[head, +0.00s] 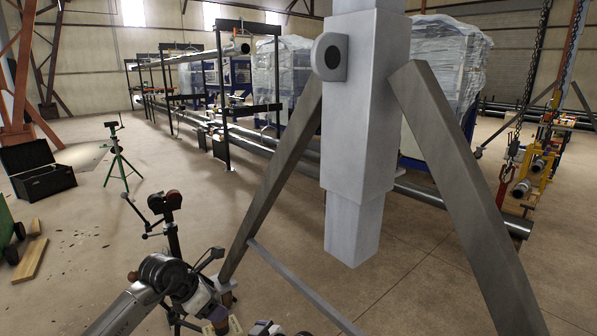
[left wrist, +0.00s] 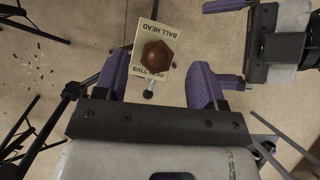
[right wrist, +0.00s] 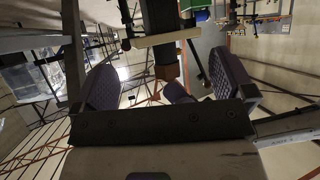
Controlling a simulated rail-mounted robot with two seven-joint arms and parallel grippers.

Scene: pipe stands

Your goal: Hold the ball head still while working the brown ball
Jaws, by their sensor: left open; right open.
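The ball head is a beige plate (left wrist: 152,30) lettered BALL HEAD, with a brown faceted ball (left wrist: 155,54) on it and a small dark knob (left wrist: 148,94) at its near end. In the left wrist view my left gripper (left wrist: 160,76) is open, its purple fingers on either side of the plate's near end, with gaps showing. In the right wrist view my open right gripper (right wrist: 166,76) has the brown ball (right wrist: 167,72) between its fingers in the picture; I cannot tell whether they touch. The head view shows the plate (head: 235,325) at the bottom, partly hidden.
A green tripod (head: 119,168) and a black open case (head: 38,172) stand at the left. A pipe rack (head: 222,90) runs behind.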

